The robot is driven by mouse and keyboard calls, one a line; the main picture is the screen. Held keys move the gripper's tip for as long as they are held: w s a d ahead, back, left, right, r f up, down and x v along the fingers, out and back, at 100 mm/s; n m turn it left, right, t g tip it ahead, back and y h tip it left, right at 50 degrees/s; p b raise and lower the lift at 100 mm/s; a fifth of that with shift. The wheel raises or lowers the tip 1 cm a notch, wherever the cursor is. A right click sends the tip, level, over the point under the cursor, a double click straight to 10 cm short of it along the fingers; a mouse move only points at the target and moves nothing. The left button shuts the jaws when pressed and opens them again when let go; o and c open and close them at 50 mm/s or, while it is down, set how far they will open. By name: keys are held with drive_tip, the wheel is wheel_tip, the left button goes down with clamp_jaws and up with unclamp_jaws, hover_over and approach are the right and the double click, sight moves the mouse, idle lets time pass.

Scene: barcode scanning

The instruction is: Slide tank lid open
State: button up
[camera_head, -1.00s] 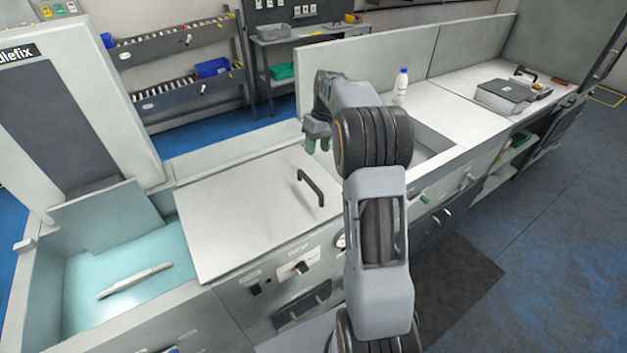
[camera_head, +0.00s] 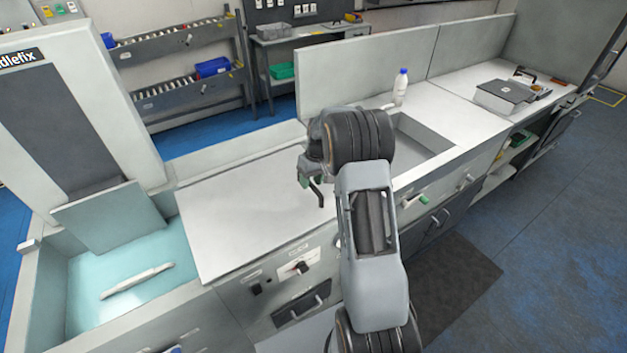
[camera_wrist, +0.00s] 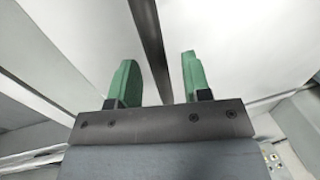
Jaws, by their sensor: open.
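The tank lid (camera_head: 245,215) is a flat, light grey panel lying level on top of the bench unit. Its dark bar handle (camera_head: 319,195) shows partly below my gripper (camera_head: 308,178); the rest is hidden by my arm. In the wrist view, my gripper (camera_wrist: 158,82) has its two green fingers apart. The dark handle bar (camera_wrist: 152,45) runs between them, with a gap on both sides. The pale lid surface (camera_wrist: 215,35) lies behind it. How deep the handle sits between the fingers I cannot tell.
An open tank with pale blue liquid (camera_head: 110,285) and a white stick-like object (camera_head: 138,281) lies left of the lid. An open recess (camera_head: 425,135) lies right of my arm. A bottle with a blue cap (camera_head: 401,88) and a grey case (camera_head: 503,96) stand further back.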

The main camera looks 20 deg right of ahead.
clamp_jaws()
idle(0.4)
